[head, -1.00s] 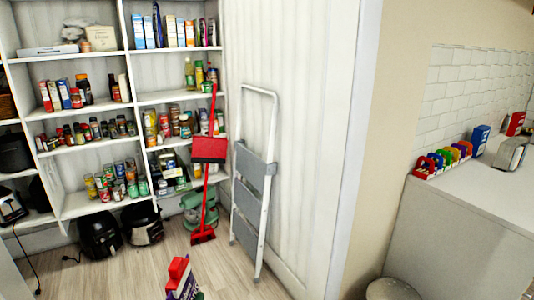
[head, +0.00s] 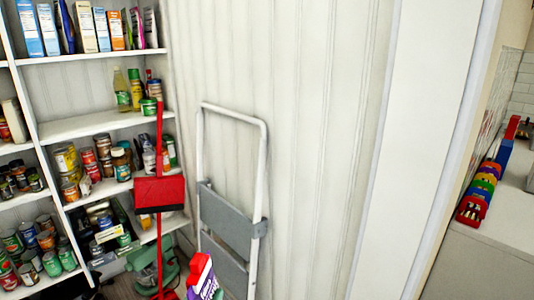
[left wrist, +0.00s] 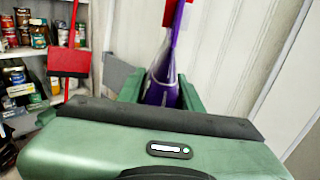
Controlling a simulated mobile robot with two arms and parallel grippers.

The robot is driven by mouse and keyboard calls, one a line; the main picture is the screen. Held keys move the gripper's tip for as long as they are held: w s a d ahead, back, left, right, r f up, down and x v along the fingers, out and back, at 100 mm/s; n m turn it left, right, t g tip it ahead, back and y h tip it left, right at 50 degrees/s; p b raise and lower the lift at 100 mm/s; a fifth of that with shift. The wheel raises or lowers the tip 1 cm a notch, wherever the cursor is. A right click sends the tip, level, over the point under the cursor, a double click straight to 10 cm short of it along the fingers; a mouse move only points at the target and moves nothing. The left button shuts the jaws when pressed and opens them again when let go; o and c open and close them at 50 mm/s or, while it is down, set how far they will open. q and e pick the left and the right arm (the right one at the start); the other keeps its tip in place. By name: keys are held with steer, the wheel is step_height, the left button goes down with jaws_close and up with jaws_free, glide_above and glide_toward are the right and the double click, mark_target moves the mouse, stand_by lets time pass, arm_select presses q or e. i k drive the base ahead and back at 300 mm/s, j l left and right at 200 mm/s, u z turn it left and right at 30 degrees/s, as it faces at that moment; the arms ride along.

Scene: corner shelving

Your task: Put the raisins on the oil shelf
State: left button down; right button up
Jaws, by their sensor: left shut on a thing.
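The oil shelf (head: 84,126) is the white shelf board at the upper left of the head view. An oil bottle (head: 121,91) and several other bottles and cans stand at its right end; its left part is bare. The raisins are in front of and below this shelf, apart from it. My right gripper is not in view.
A red broom and dustpan (head: 159,194) stand in front of the shelves' right edge. A folded step ladder (head: 231,212) leans on the wall to the right. Boxes (head: 86,27) fill the shelf above; cans (head: 104,155) crowd the one below.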

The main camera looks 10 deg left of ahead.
mark_target(80, 128)
steer(key=i+j+z, duration=0.15)
steer(key=j, duration=0.45)
steer(key=i+j+z, duration=0.1)
steer(key=j, duration=0.55)
steer(key=i+j+z, duration=0.15)
steer(key=j, duration=0.5)
steer(key=i+j+z, duration=0.15)
steer(key=j, duration=0.5)
steer(key=k, duration=0.05)
